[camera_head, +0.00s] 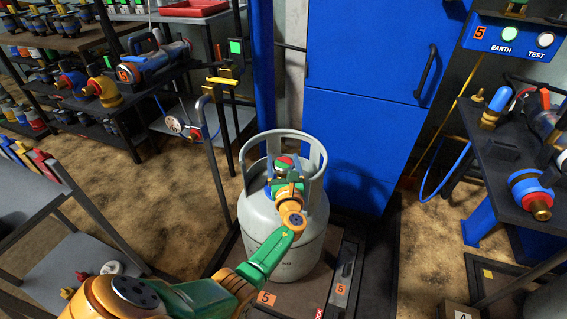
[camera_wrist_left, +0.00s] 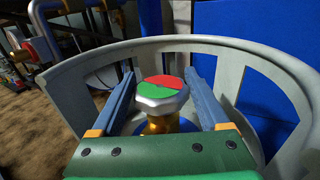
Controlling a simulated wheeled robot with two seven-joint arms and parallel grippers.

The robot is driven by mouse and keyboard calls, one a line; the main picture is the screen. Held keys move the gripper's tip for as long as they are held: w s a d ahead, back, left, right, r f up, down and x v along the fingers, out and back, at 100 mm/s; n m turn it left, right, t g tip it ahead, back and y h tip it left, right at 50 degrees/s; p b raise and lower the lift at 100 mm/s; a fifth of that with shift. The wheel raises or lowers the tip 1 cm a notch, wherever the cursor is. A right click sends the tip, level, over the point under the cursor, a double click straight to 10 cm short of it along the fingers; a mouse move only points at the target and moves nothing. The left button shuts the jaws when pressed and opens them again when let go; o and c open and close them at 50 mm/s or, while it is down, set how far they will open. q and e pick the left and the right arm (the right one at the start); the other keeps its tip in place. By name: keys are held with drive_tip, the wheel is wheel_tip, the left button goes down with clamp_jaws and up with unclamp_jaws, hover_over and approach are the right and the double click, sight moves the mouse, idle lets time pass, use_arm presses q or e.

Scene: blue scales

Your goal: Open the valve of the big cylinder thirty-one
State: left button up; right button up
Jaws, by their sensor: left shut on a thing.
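The big grey gas cylinder (camera_head: 262,225) stands upright with an open-sided collar (camera_head: 317,150) around its top. I cannot read a number thirty-one on it. Its valve knob (camera_wrist_left: 160,92), with a red and green top and a silver rim, sits inside the collar; it also shows in the head view (camera_head: 284,162). My left gripper (camera_head: 284,171) reaches over the collar from the near side. Its two blue-grey fingers (camera_wrist_left: 163,88) lie on either side of the knob, shut on it. The arm hides part of the cylinder's front. My right gripper is not in view.
The cylinder stands on a low platform (camera_head: 227,277) with number 5 labels. A blue cabinet (camera_head: 352,125) stands close behind. A bench (camera_head: 495,165) with fittings is at the right, shelves (camera_head: 110,130) at the left. Open floor (camera_head: 185,200) lies left of the cylinder.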

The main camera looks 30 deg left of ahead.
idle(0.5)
use_arm(q)
drive_tip(key=o, duration=1.2)
drive_tip(key=shift+o, duration=0.2)
